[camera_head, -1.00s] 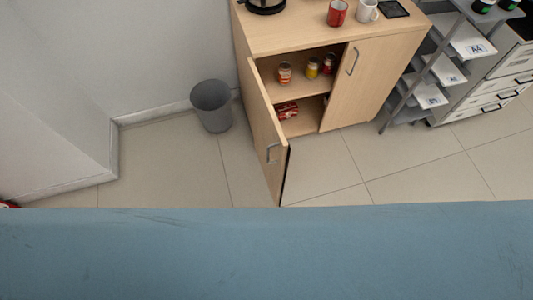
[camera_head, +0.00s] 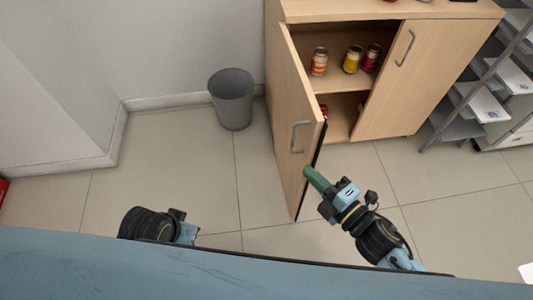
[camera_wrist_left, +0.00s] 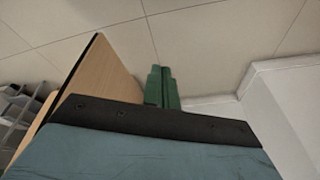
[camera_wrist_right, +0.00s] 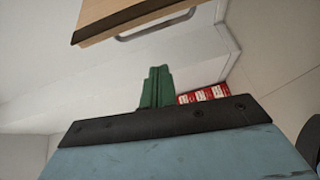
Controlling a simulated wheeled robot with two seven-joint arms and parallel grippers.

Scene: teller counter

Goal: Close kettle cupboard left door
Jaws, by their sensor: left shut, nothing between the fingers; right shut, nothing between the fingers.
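The kettle cupboard's left door (camera_head: 296,110) stands wide open, swung out toward me, with a grey bar handle (camera_head: 294,136) on its outer face. My right gripper (camera_head: 308,173) has green fingers, shut and empty, beside the lower part of the door's free edge; contact cannot be told. In the right wrist view the door (camera_wrist_right: 120,18) is at the top, beyond the shut fingers (camera_wrist_right: 157,72). My left gripper (camera_wrist_left: 162,70) is shut and empty, with the door (camera_wrist_left: 105,70) to its left in the left wrist view. Its fingers are hidden in the head view.
The cupboard's right door (camera_head: 392,80) is shut. Cans (camera_head: 351,59) stand on the inner shelf. A grey bin (camera_head: 232,98) stands left of the cupboard by the wall. A metal rack (camera_head: 478,95) stands right. Tiled floor (camera_head: 175,165) is clear left of the door.

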